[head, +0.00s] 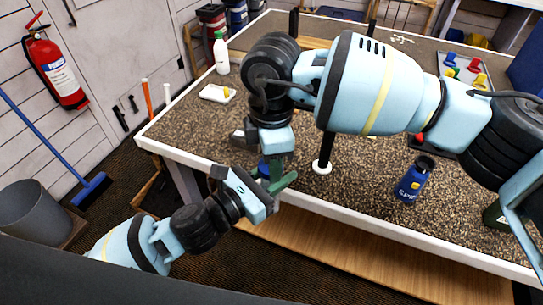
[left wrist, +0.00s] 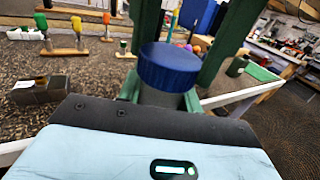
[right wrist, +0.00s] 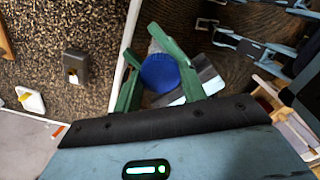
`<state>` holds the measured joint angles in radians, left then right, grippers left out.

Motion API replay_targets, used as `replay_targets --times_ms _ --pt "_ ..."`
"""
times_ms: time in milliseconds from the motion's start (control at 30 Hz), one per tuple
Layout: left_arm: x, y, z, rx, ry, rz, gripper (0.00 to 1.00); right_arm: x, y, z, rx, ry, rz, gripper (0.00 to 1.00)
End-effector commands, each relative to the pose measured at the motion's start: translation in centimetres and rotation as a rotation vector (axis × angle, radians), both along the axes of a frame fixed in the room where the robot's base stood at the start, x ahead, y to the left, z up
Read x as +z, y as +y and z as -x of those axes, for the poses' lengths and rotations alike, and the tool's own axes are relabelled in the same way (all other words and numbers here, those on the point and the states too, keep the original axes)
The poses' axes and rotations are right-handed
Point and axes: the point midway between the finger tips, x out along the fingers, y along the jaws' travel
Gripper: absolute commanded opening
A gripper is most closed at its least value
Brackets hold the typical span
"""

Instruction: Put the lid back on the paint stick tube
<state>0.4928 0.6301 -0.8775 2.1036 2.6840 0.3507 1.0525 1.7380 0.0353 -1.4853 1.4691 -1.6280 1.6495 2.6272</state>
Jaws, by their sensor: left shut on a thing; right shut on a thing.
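The paint stick tube is grey and upright in the left wrist view (left wrist: 168,99), between my left gripper's green fingers. A round blue lid (left wrist: 168,66) is at its top; I cannot tell whether it is seated. The lid shows from above in the right wrist view (right wrist: 160,72), between the green fingers of my right gripper (right wrist: 158,62). In the head view, the lid (head: 264,168) is partly hidden where my left gripper (head: 275,184) meets my right gripper (head: 272,160), just off the table's front edge. Both grippers are shut, the left on the tube, the right on the lid.
The speckled table (head: 350,205) has a white front edge. On it are a grey block (right wrist: 75,66), a white dish (head: 217,93), a white bottle (head: 221,53), a black post with a white base (head: 322,166) and a blue container (head: 411,182). My right arm spans above.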

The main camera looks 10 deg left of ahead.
Motion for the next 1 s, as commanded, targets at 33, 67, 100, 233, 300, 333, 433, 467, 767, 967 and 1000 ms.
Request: replay_targets --times_ms 33,67,100,233,300,333,433,467,767,967,1000 --pt "-0.04 0.02 -0.01 0.001 0.001 -0.001 0.00 0.04 0.00 0.00 -0.061 -0.001 -0.001 0.21" --pt "-0.05 0.01 0.00 0.000 0.001 -0.001 0.00 0.04 0.00 0.01 -0.098 -0.001 -0.001 0.21" --pt "-0.04 0.01 0.00 0.000 0.001 -0.001 0.00 0.04 0.00 0.02 -0.139 -0.001 -0.001 0.21" --pt "-0.05 0.01 0.00 0.000 0.001 -0.001 0.00 0.04 0.00 0.03 -0.226 -0.001 -0.001 0.21" --pt "-0.05 0.01 0.00 0.000 0.001 -0.001 0.00 0.03 -0.01 0.04 -0.243 -0.001 -0.002 0.21" --pt "-0.05 0.01 0.00 0.000 0.001 -0.001 0.00 0.03 -0.01 0.04 -0.246 -0.001 -0.002 0.21" --pt "-0.05 0.01 0.01 0.000 0.001 -0.001 0.00 0.03 -0.01 0.04 -0.246 -0.001 -0.002 0.21" --pt "-0.05 0.01 0.01 0.000 0.001 -0.001 0.00 0.03 -0.01 0.04 -0.246 -0.001 -0.002 0.21" --pt "-0.03 0.01 0.01 0.000 0.001 -0.001 0.00 0.02 0.00 0.05 -0.244 -0.001 -0.002 0.63" --pt "0.00 0.00 0.00 0.000 0.000 0.000 0.00 0.00 0.00 0.06 -0.243 0.000 0.000 0.63" --pt "0.00 0.00 0.00 0.000 0.000 0.000 0.00 0.02 0.00 0.05 -0.243 0.000 0.000 0.63"
